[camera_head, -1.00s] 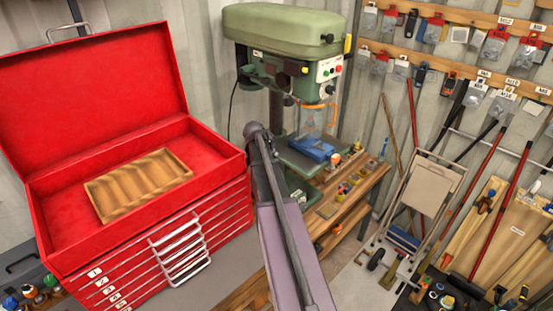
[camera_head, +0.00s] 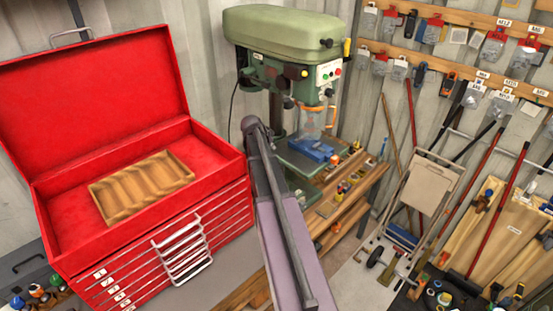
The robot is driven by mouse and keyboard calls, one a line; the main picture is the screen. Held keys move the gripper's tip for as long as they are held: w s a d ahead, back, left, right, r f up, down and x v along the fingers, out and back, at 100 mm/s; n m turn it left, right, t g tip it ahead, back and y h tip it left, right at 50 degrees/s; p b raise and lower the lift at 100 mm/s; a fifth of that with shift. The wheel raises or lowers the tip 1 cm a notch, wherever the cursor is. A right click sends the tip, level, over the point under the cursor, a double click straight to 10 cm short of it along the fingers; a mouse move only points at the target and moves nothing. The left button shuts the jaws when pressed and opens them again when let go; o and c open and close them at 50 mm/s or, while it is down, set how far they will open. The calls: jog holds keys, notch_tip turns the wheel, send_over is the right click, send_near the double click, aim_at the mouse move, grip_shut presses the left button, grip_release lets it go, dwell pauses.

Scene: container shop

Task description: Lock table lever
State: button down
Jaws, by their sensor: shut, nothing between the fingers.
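The green drill press (camera_head: 282,25) stands at the back wall in the camera_head view, on a wooden bench. Its table (camera_head: 297,164) carries a blue vise (camera_head: 311,151) below a clear guard (camera_head: 313,123). I cannot make out the table lever; my arm covers the left side of the press's lower part. My purple-grey arm rises from the bottom centre to a joint left of the column. My gripper is not visible, so its place relative to the lever cannot be seen.
An open red tool chest (camera_head: 150,245) with a wooden tray (camera_head: 142,186) stands close on the left. The wooden bench (camera_head: 345,197) holds small items. A folded hand truck (camera_head: 428,188) and long-handled tools lean at the right wall. Some bare floor (camera_head: 345,275) shows right of my arm.

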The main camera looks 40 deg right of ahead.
jog(key=shift+w+r+p, duration=0.2)
jog(key=shift+r+p, duration=0.15)
jog(key=shift+r, duration=0.1)
jog(key=shift+w+r+p, duration=0.2)
jog(key=shift+r+p, duration=0.1)
jog(key=shift+r, duration=0.15)
jog(key=shift+s+f, duration=0.1)
